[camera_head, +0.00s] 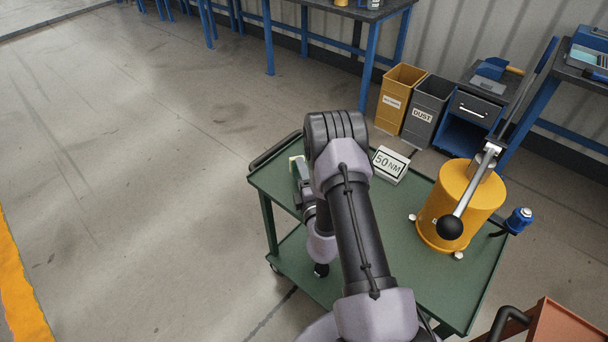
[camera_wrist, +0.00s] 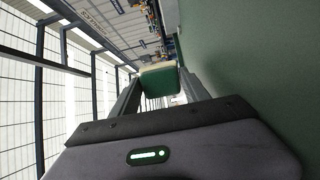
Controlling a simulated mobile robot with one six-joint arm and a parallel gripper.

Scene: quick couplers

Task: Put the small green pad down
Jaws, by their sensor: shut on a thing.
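The small green pad (camera_wrist: 158,82) is between my fingertips in the wrist view, with a cream upper part and a green face. In the head view only a small pale bit of it (camera_head: 294,160) shows at the tip of my gripper (camera_head: 298,168). My gripper is shut on the pad. It is over the left part of the green cart top (camera_head: 399,249), which fills the right side of the wrist view (camera_wrist: 235,50). I cannot tell whether the pad touches the cart top.
A "50 NM" sign (camera_head: 390,164) and a yellow cylinder with a lever (camera_head: 452,207) stand on the cart. A blue-topped part (camera_head: 519,219) is at its right edge. A yellow bin (camera_head: 400,95) and a "DUST" bin (camera_head: 427,108) are behind. Floor at left is clear.

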